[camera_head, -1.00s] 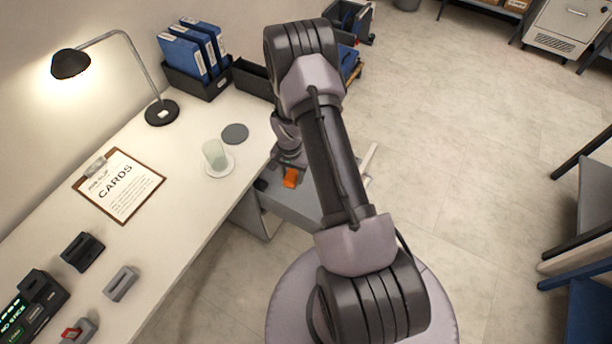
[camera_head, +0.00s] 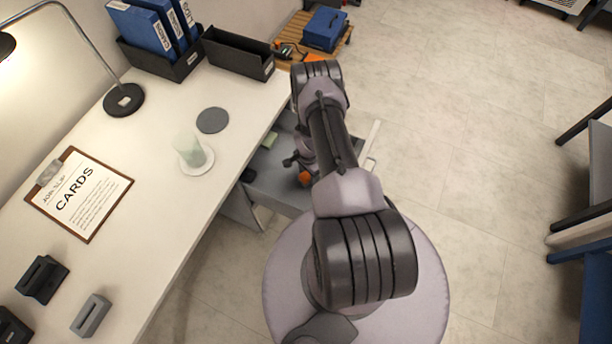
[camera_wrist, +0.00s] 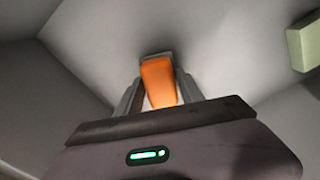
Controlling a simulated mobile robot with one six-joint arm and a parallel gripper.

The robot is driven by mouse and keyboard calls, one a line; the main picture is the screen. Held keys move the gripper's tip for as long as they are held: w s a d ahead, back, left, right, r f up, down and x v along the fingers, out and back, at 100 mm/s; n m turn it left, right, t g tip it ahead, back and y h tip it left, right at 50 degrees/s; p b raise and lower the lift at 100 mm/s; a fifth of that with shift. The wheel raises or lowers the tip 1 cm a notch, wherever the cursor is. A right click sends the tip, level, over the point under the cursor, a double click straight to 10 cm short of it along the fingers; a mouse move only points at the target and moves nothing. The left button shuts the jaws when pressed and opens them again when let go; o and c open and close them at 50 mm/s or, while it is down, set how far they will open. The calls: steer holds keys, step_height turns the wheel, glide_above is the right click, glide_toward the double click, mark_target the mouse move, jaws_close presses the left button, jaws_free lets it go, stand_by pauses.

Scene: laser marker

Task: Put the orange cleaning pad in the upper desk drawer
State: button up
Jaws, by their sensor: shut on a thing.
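The orange cleaning pad (camera_wrist: 159,80) is between the two fingers of my gripper (camera_wrist: 157,92) in the wrist view, and the jaws are shut on it. In the head view a small part of the orange pad (camera_head: 304,178) shows below my wrist, at the open grey desk drawer (camera_head: 278,183). Grey walls and a pale floor surround the pad in the wrist view. Whether the pad touches the drawer floor I cannot tell. My arm hides the drawer's right part in the head view.
A pale green block (camera_wrist: 304,44) lies at the right in the wrist view. A dark object (camera_head: 248,174) is at the drawer's left. The white desk (camera_head: 170,235) carries a glass (camera_head: 190,150), a clipboard (camera_head: 80,195) and file boxes (camera_head: 160,60). Open floor lies to the right.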

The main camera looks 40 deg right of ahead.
steer(key=shift+f, duration=0.7)
steer(key=shift+r, duration=0.15)
steer(key=o, duration=1.4)
steer(key=shift+o, duration=0.2)
step_height(320, 180, up, 12)
steer(key=p, duration=0.4)
steer(key=shift+p, duration=0.35)
